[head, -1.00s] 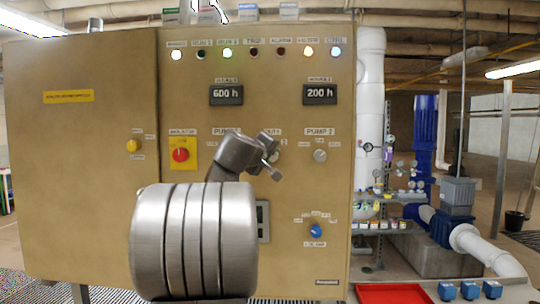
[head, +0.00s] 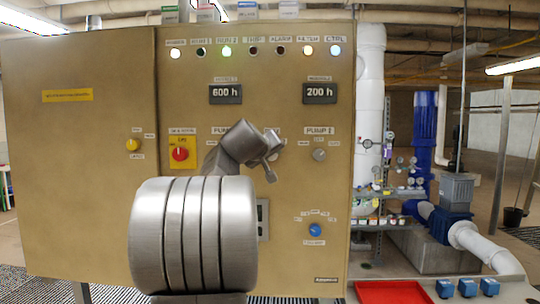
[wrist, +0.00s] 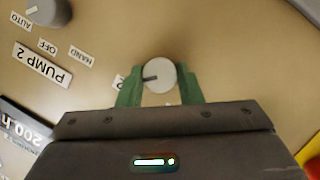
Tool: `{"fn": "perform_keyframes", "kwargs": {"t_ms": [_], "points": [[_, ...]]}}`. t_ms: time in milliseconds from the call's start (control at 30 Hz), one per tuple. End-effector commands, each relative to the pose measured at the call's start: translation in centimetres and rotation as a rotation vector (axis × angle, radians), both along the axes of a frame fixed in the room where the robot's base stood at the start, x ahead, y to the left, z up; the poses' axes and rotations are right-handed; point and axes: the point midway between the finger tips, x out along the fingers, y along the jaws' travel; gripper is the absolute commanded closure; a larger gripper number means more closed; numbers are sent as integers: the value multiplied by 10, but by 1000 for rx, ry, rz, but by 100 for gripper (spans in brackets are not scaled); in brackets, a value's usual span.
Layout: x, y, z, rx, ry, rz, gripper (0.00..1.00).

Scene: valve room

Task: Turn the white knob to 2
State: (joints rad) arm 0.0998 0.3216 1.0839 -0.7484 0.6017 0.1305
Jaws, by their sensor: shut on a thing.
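The white knob (wrist: 162,72) is round and pale, seen in the wrist view between my gripper's two green fingers. My gripper (wrist: 159,88) is shut on it, with a finger at each side. A dark pointer mark on the knob's face points left in this view, toward a small label "2" (wrist: 118,82) partly hidden by the left finger. In the head view my gripper (head: 268,155) is against the panel below the lamp row, and it hides the knob.
The tan cabinet (head: 90,200) carries a red isolator switch (head: 180,154), a grey PUMP 2 knob (head: 319,155) and a blue knob (head: 315,230). A red tray (head: 392,292) and several blue blocks (head: 468,288) lie at lower right.

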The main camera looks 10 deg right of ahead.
Motion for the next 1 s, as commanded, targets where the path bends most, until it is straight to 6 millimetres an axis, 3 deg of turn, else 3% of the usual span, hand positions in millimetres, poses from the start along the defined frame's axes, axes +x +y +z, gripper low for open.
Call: {"fn": "perform_keyframes", "kwargs": {"t_ms": [167, 200, 300, 667, 767, 1000], "points": [[0, 0, -4, 5, 6, -2, 90], [0, 0, -4, 5, 6, -2, 62], [0, 0, -3, 4, 5, -1, 46], [-4, 3, 0, 1, 1, 0, 46], [-14, 9, 3, 1, -2, 2, 46], [-58, 33, 16, 1, -2, 2, 46]]}}
